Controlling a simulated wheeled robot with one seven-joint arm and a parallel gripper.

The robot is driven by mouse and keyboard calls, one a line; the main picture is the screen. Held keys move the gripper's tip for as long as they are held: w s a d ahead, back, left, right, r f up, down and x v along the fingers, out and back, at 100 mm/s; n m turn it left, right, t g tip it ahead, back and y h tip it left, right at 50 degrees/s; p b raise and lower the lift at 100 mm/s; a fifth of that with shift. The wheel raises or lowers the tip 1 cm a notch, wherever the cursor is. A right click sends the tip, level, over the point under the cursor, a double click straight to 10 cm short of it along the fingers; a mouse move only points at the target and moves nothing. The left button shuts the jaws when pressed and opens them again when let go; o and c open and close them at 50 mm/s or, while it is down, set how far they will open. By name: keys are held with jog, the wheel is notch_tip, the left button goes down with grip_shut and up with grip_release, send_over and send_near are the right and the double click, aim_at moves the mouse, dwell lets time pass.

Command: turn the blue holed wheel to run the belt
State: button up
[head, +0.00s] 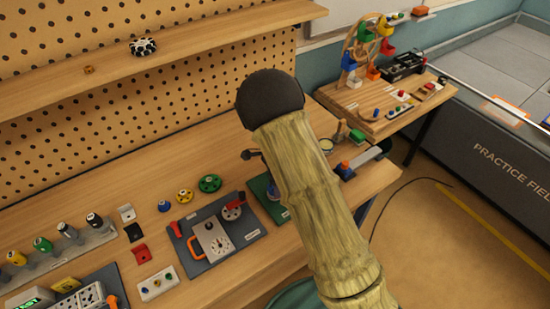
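A small blue part (343,168) sits at the near end of a grey belt-like strip (362,157) on the right part of the long bench. It is too small and too far off to tell whether it is the blue holed wheel. My bamboo-patterned arm with its dark rounded joint stands across the middle of the view, just left of the strip, and hides part of the bench. I cannot make out my gripper. A small dark piece (249,154) shows at the arm's left edge, and I cannot tell what it is.
A green board (261,190) lies partly behind my arm. Left of it are a dark board with a dial box (213,239), loose coloured wheels (210,184) and a rack of bottles (62,257). A side table (378,126) with a colourful wheel model stands at the back right.

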notch_tip(320, 180, up, 16)
jog(key=b, duration=0.2)
jog(key=shift+f, duration=0.1)
dwell(0.4)
jog(key=s+d+n+t, duration=0.2)
jog(key=s+d+n, duration=1.3)
jog(key=s, duration=0.3)
jog(key=shift+s+n+t, duration=0.2)
jog(key=shift+n+t, duration=0.1)
jog(key=shift+n, duration=0.3)
jog(key=shift+f, duration=0.1)
